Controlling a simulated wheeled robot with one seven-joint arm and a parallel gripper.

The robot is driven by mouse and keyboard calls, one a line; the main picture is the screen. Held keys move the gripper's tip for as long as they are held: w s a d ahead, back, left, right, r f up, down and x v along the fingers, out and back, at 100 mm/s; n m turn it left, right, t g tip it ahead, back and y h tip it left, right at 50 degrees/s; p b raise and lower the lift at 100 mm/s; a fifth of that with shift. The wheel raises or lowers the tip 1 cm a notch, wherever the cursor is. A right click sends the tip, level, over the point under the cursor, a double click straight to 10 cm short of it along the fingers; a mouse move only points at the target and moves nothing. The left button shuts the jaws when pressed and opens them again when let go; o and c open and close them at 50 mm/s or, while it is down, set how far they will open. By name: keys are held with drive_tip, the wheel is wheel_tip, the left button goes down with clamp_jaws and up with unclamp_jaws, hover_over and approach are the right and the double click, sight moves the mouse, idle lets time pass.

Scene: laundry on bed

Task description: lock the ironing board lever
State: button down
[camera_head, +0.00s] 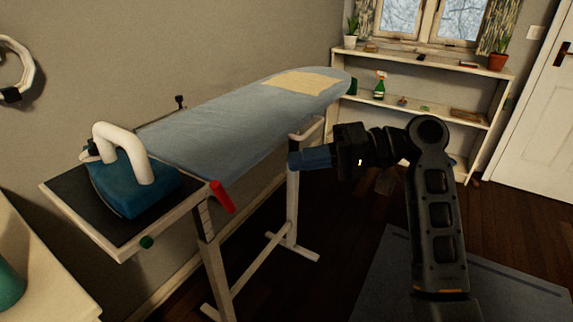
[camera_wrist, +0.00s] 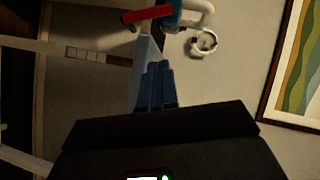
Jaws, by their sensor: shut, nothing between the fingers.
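The ironing board (camera_head: 225,125) has a light blue cover and stands along the wall on white legs. A red lever (camera_head: 221,197) sticks out from its near side, below the cover's edge, and slants down to the right. The red lever also shows at the top of the wrist view (camera_wrist: 147,15). My gripper (camera_head: 294,159) has blue fingers that are shut and empty. It is beside the board's near side, to the right of the lever and apart from it. The fingers also show in the wrist view (camera_wrist: 158,68), pointing toward the lever's side.
A blue iron (camera_head: 133,186) with a white handle stands on the dark rest (camera_head: 66,196) at the board's left end. A yellowish cloth (camera_head: 300,82) lies on the board's far end. A white shelf (camera_head: 440,111) stands under the window.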

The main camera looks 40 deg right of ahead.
drive_tip(key=w+a+f, duration=0.3)
drive_tip(key=w+a, duration=0.1)
drive_tip(key=a, duration=0.5)
drive_tip(key=shift+w+a, duration=0.3)
drive_tip(key=shift+a, duration=0.1)
